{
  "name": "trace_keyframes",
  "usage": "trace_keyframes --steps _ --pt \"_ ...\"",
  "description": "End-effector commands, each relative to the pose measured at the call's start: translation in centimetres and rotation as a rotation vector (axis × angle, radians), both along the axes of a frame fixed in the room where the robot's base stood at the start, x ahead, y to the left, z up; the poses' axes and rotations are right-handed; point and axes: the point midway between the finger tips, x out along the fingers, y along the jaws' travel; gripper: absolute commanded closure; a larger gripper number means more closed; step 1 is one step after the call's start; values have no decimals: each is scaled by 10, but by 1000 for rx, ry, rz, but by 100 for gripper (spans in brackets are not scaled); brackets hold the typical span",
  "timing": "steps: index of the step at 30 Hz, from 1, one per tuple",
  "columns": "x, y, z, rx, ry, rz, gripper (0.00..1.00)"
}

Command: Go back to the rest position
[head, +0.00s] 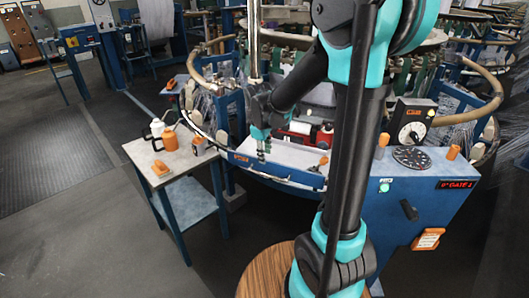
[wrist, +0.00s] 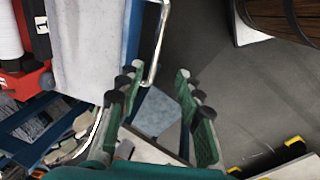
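My gripper (head: 262,147) hangs over the front of the circular loom (head: 265,168), above the blue-edged tray at the loom's front rim. In the wrist view my gripper (wrist: 155,88) shows its green fingers spread apart with nothing between them. The gripper is open and empty. My arm reaches up and out across the middle of the head view and hides part of the loom behind it.
A small table (head: 184,167) at the left holds a white bottle (head: 157,128) and orange items. A blue console (head: 400,200) with a dial (head: 411,157) stands right of my arm. A red-and-white item (head: 300,133) sits on the loom. Open floor (head: 60,230) lies at the left.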

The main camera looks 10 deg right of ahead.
Motion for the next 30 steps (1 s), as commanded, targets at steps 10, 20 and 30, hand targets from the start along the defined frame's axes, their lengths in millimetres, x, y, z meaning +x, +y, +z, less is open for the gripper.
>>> trace_keyframes --steps 10,20,30 --pt "-59 -36 -3 99 -78 -294 64" --pt "-157 -74 -30 295 -200 -806 64" --pt "-186 -80 -43 367 -237 -977 64"
